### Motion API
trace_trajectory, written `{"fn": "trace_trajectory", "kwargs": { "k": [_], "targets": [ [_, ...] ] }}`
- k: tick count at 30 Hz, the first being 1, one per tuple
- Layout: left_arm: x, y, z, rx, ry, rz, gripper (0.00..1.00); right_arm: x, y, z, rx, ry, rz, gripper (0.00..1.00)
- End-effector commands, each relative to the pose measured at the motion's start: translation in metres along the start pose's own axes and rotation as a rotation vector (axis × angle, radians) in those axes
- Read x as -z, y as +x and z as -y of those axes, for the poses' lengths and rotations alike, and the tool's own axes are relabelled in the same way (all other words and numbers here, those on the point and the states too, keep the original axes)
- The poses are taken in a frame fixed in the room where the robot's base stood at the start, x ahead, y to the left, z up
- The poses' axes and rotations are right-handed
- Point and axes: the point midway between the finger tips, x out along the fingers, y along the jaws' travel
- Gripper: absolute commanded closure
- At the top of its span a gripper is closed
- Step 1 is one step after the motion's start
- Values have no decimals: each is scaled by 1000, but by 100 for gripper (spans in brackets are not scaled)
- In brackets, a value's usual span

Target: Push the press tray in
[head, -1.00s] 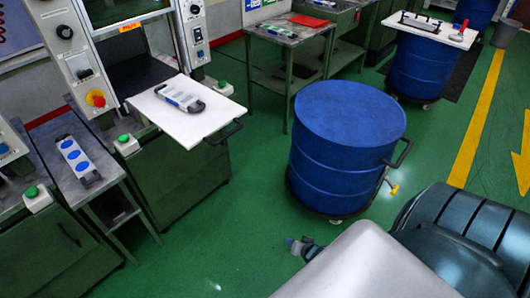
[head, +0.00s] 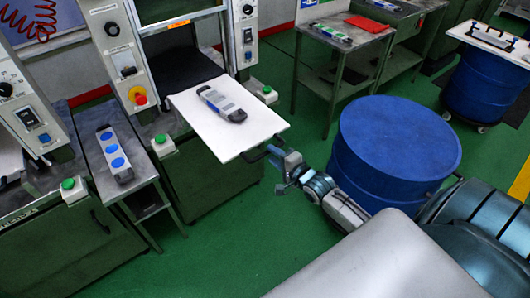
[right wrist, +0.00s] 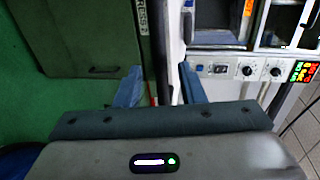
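The press tray (head: 205,125) is a white plate sticking out of the open press, with a black handle (head: 256,155) on its front edge. A grey mould with blue parts (head: 222,104) lies on it. In the right wrist view the two blue fingers (right wrist: 160,87) stand apart, with the white tray edge (right wrist: 174,50) seen edge-on beyond the gap. My left gripper is not in view.
A blue drum (head: 395,150) stands close beside my right arm. A narrow side table (head: 105,150) with another mould stands left of the press. A green button box (head: 265,95) sits right of the tray. Green floor is free in front of the press.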

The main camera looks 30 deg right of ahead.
Motion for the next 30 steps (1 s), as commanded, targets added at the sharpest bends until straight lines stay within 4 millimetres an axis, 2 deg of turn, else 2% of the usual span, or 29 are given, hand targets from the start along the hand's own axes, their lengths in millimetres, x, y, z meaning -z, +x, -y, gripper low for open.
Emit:
{"fn": "trace_trajectory", "kwargs": {
  "k": [3,9,14,22,27,30],
  "targets": [
    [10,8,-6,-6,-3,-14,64,0,23,-2,2,2,-2,64],
    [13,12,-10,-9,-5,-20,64,0,47,-1,0,1,-1,64],
    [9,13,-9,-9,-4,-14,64,0,54,0,-1,0,0,64],
    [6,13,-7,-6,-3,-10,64,0,55,0,-1,-1,0,64],
    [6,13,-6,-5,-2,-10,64,0,55,-1,-4,0,0,97],
    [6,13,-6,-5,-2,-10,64,0,55,-2,-6,0,-1,100]
  ]
}}
